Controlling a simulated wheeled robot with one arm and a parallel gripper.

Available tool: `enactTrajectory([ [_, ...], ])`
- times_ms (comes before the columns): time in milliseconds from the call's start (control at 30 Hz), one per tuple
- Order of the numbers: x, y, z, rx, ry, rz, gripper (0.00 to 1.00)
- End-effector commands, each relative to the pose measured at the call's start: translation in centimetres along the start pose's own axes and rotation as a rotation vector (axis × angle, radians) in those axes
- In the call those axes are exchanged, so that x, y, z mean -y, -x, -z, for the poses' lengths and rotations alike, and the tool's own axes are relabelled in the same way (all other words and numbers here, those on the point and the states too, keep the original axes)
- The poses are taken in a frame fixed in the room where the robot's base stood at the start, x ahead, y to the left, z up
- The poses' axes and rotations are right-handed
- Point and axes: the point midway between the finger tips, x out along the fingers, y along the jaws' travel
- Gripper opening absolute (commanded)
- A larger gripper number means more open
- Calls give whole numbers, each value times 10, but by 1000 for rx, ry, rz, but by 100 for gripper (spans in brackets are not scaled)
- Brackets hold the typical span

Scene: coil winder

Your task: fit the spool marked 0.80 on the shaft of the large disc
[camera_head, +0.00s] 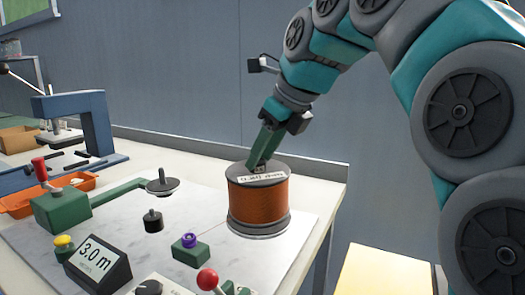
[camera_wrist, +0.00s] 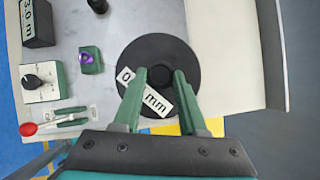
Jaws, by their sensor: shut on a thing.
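A spool of copper-coloured wire (camera_head: 258,202) stands upright at the right of the worktop. Its dark top flange (camera_wrist: 160,55) bears a white label, partly hidden by a finger in the wrist view; "mm" is readable, but I cannot read the number surely. Right under the spool is a wide grey disc (camera_head: 258,228); the spool looks centred over it. Its shaft is hidden, and I cannot tell whether a small gap is left between them. My gripper (camera_head: 258,167) is above the spool, pointing down, shut on its top middle part; it also shows in the wrist view (camera_wrist: 160,76).
A green arm with a small dark disc (camera_head: 162,186), a black knob (camera_head: 153,220), a purple-topped green block (camera_head: 190,249), a "3.0 m" display (camera_head: 97,264) and a red-knobbed lever (camera_head: 207,279) stand left. The worktop's right edge (camera_head: 334,195) is close to the spool.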

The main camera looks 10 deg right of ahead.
Motion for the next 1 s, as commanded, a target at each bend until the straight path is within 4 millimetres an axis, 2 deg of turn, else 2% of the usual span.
enactTrajectory([
  [400,0,-6,4,4,0,2,0],
  [433,0,-6,4,4,0,2,45],
  [700,0,-6,4,2,0,1,75],
  [1000,0,-7,5,0,-1,1,76],
])
